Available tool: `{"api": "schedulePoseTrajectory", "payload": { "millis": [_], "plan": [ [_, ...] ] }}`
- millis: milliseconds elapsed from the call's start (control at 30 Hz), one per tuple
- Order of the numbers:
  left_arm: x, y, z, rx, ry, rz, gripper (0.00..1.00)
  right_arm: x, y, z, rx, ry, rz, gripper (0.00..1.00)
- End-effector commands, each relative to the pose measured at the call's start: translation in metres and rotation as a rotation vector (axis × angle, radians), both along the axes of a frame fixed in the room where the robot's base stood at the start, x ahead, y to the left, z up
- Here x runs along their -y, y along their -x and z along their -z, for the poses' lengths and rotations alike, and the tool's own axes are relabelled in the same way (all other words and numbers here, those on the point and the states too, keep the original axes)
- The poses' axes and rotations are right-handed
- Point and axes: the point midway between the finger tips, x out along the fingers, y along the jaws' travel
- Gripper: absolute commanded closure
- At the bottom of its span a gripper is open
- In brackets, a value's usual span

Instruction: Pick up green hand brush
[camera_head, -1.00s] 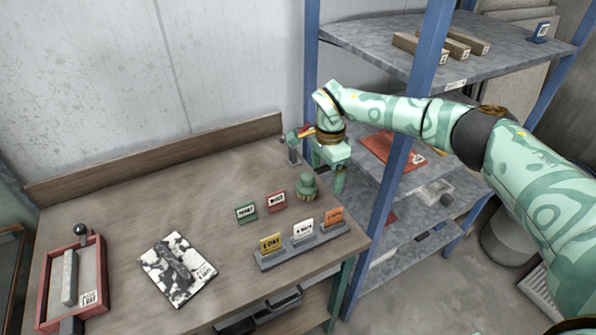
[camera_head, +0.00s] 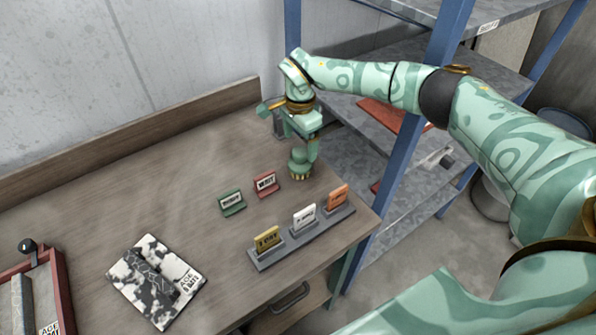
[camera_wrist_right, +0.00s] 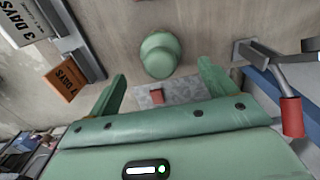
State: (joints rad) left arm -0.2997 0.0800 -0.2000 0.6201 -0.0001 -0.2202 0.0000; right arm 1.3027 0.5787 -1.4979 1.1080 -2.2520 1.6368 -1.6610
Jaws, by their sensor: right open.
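The green hand brush (camera_head: 300,163) stands on the wooden table near its right edge, a rounded green knob over a brownish base. In the right wrist view the round green top of the brush (camera_wrist_right: 160,55) is just beyond the fingertips, roughly centred between them. My right gripper (camera_head: 306,148) is directly above the brush in the head view and partly hides it. In the wrist view the right gripper (camera_wrist_right: 162,82) has its fingers spread with nothing between them. My left gripper is not in view.
A grey rack (camera_head: 313,238) holds yellow, white and orange cards. A grey bracket (camera_wrist_right: 243,52) and a red-handled tool (camera_wrist_right: 292,116) are close by. A blue shelf post (camera_head: 405,130) stands right.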

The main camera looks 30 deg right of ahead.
Motion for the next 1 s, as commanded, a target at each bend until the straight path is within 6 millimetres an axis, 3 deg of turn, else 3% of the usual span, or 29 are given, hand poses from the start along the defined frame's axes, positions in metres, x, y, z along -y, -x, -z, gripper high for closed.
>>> {"api": "schedulePoseTrajectory", "payload": {
  "millis": [33,267,500,767,933,1000],
  "plan": [
    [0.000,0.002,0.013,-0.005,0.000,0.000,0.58,0.000,0.000,0.016,-0.002,-0.001,0.000,0.16],
    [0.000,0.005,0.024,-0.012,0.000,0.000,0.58,0.000,-0.001,0.030,0.001,-0.001,0.000,0.16],
    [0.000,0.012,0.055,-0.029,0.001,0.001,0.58,0.002,-0.002,0.070,-0.001,-0.001,0.000,0.16],
    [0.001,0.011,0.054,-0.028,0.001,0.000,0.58,0.002,-0.002,0.069,0.003,0.000,0.000,0.16],
    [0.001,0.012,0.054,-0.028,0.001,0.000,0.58,0.001,-0.002,0.069,0.003,0.000,0.000,0.63],
    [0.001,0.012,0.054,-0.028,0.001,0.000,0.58,0.001,-0.002,0.069,0.003,0.000,-0.001,0.66]
  ]
}}
